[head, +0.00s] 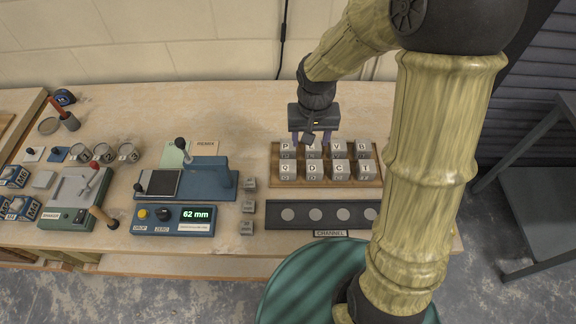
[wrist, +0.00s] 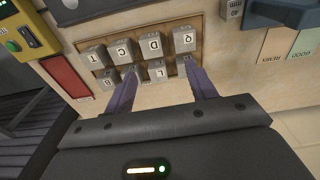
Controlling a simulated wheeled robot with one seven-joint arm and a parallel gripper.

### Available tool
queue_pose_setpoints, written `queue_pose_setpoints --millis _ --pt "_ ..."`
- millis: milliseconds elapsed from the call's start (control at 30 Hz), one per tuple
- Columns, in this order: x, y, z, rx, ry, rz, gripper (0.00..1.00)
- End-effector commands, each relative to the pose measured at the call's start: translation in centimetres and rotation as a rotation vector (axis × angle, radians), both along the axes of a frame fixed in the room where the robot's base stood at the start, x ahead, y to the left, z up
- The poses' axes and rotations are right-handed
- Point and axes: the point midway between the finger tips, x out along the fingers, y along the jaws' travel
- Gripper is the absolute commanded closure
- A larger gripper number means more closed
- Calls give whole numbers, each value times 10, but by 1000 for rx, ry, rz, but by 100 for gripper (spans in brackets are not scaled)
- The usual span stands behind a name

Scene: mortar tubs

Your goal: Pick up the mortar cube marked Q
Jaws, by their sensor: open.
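The grey mortar cube marked Q (head: 285,170) sits at the left end of the front row in a wooden tray (head: 330,185). In the wrist view, the Q cube (wrist: 185,40) is at the right end of the upper row, with its letter clear. My gripper (head: 311,138) is open above the back row of cubes, behind and to the right of Q. In the wrist view, its two purple fingers (wrist: 160,77) point at the back row, around the L cube (wrist: 158,73), with Q beyond the right finger. I cannot tell its exact height.
The D cube (head: 312,170) stands beside Q, and the P cube (head: 285,148) behind it. More lettered cubes fill both rows. A dark channel strip (head: 315,214) lies in front, and small grey blocks (head: 248,205) stand left of the tray.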

Motion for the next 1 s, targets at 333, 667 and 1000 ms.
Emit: queue_pose_setpoints --millis 333,667,1000 --pt "35 51 -8 3 69 -32 44" --pt "34 50 -11 3 69 -32 44" --pt "33 51 -61 3 72 -30 44"
